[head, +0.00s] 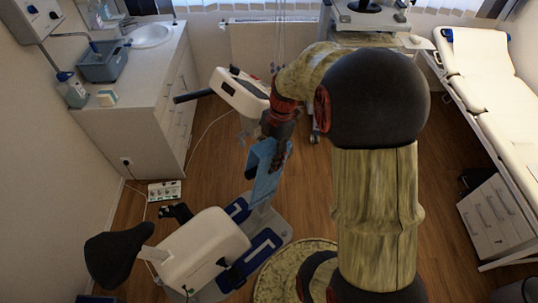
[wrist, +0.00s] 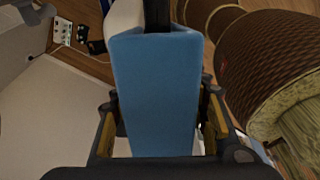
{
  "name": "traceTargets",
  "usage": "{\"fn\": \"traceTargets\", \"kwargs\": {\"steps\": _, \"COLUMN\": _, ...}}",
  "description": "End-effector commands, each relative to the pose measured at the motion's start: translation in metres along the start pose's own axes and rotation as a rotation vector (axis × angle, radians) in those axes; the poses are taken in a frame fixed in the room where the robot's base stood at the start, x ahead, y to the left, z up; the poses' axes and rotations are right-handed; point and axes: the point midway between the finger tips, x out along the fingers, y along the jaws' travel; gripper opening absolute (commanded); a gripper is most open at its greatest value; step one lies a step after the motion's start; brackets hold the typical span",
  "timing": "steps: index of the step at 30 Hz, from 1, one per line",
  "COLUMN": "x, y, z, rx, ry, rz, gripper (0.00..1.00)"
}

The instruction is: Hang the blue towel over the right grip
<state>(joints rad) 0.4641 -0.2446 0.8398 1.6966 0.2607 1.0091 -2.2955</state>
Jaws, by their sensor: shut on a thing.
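The blue towel (head: 264,172) hangs folded below my gripper (head: 281,150) in the head view, beside the exercise bike (head: 207,245). In the wrist view, the blue towel (wrist: 157,85) stands between the two fingers of my gripper (wrist: 162,122), which is shut on it. A black bar (wrist: 157,14), seemingly the right grip, meets the towel's top edge at the fold; I cannot tell how far it lies inside. The left grip (head: 194,96) sticks out bare from the white console (head: 240,90).
A black saddle (head: 117,252) is at the lower left. A cabinet with a sink (head: 152,36) stands at the left, a treatment couch (head: 490,75) and a drawer unit (head: 494,215) at the right. A power strip (head: 164,190) lies on the floor. Wooden floor (head: 205,150) shows between cabinet and bike.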

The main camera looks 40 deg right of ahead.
Motion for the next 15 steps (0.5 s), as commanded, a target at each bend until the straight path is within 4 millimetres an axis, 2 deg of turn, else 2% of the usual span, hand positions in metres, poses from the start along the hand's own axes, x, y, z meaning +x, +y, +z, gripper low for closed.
{"fn": "traceTargets", "kwargs": {"steps": 15, "x": 0.034, "y": 0.000, "z": 0.000, "rx": 0.000, "ry": 0.000, "rz": 0.000, "gripper": 0.15}}
